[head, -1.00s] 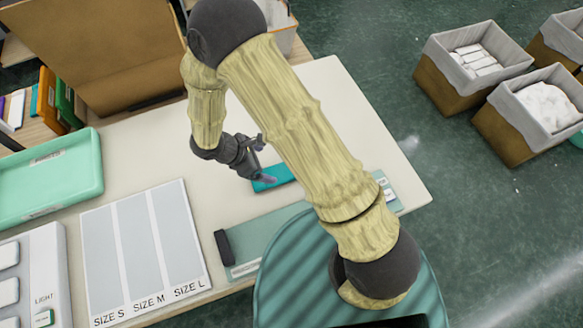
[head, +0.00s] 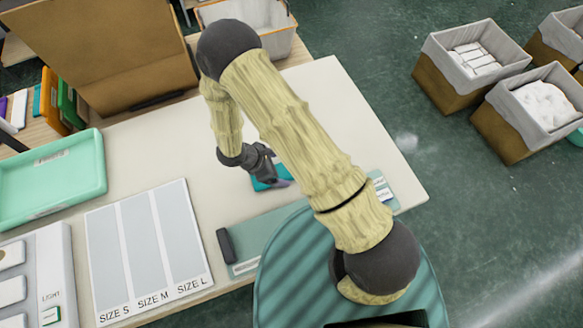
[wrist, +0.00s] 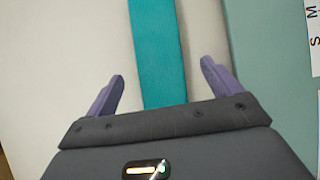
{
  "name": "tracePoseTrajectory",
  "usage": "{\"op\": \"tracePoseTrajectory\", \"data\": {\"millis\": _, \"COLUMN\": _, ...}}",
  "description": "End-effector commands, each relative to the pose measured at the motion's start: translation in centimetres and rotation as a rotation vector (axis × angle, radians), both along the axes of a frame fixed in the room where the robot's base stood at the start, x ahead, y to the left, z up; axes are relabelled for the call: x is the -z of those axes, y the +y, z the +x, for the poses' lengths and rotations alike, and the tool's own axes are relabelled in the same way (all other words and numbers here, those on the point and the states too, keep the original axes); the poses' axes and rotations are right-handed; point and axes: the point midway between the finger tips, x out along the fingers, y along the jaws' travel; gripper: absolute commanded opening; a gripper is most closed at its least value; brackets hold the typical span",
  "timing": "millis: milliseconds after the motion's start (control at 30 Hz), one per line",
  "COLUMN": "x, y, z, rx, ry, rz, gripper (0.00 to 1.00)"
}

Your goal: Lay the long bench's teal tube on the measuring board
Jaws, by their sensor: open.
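The teal tube (head: 261,184) lies flat on the pale bench top, mostly hidden behind my gripper and arm in the head view. In the wrist view the tube (wrist: 158,45) runs lengthwise between my fingers. My gripper (head: 282,179) is open over it; its two purple fingertips (wrist: 162,72) stand on either side of the tube, with gaps to both. The measuring board (head: 262,237) is a grey-green strip along the bench's near edge, with a dark stop at its left end. Its middle is hidden by my arm. It also shows in the wrist view (wrist: 262,70), right of the tube.
A size S/M/L panel (head: 151,250) lies left of the board, with a mint tray (head: 52,180) behind it. A light-grey panel (head: 40,270) fills the near left corner. Bare bench top (head: 325,110) lies behind my arm. Lined boxes (head: 470,65) stand on the floor at right.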

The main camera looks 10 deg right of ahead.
Motion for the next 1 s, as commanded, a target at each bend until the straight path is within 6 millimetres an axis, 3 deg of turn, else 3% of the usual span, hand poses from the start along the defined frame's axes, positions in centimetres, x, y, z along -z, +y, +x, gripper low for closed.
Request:
{"op": "tracePoseTrajectory", "data": {"millis": 367, "x": 3.1, "y": -1.7, "z": 0.7, "rx": 0.001, "ry": -0.001, "rz": 0.000, "gripper": 0.90}}
{"op": "tracePoseTrajectory", "data": {"millis": 900, "x": 3.2, "y": -1.7, "z": 0.7, "rx": 0.000, "ry": -0.001, "rz": 0.000, "gripper": 0.90}}
{"op": "tracePoseTrajectory", "data": {"millis": 1000, "x": 3.2, "y": -1.7, "z": 0.7, "rx": 0.000, "ry": -0.001, "rz": 0.000, "gripper": 0.70}}
